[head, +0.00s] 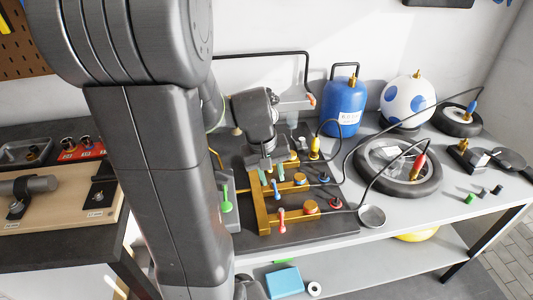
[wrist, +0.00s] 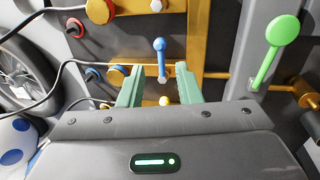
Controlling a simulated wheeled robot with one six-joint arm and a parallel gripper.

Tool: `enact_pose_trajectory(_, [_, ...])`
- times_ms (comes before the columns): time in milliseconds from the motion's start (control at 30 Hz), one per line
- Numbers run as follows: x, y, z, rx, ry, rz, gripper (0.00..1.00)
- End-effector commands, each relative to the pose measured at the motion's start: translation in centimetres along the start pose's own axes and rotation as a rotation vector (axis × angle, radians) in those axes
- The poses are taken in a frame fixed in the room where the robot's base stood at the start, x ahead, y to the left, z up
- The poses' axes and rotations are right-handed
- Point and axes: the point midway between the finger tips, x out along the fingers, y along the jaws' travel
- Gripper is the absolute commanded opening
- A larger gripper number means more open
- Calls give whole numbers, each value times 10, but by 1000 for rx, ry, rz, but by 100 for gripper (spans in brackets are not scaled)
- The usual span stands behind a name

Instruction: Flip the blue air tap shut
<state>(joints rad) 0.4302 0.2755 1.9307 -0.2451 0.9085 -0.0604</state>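In the head view the blue tap (head: 276,189) shows just below my fingertips. My gripper (wrist: 158,82) is open, its two green fingers apart with nothing held between them. In the wrist view the tap lies in line with the gap between the fingers; I cannot tell whether either touches it. In the head view my gripper (head: 272,174) hangs over the brass manifold (head: 262,212).
A green lever (wrist: 276,40) stands right of the blue tap in the wrist view. A red lever (head: 282,219) sits nearer the front in the head view. Hoses run right to a tyre (head: 367,183). A blue tank (head: 344,107) and a spotted ball (head: 408,99) stand behind.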

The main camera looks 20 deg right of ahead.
Motion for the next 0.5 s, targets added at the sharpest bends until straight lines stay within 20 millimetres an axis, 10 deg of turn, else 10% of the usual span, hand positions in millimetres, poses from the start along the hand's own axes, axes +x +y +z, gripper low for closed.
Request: enact_pose_trajectory(500, [-84,0,0,0,1,0,31])
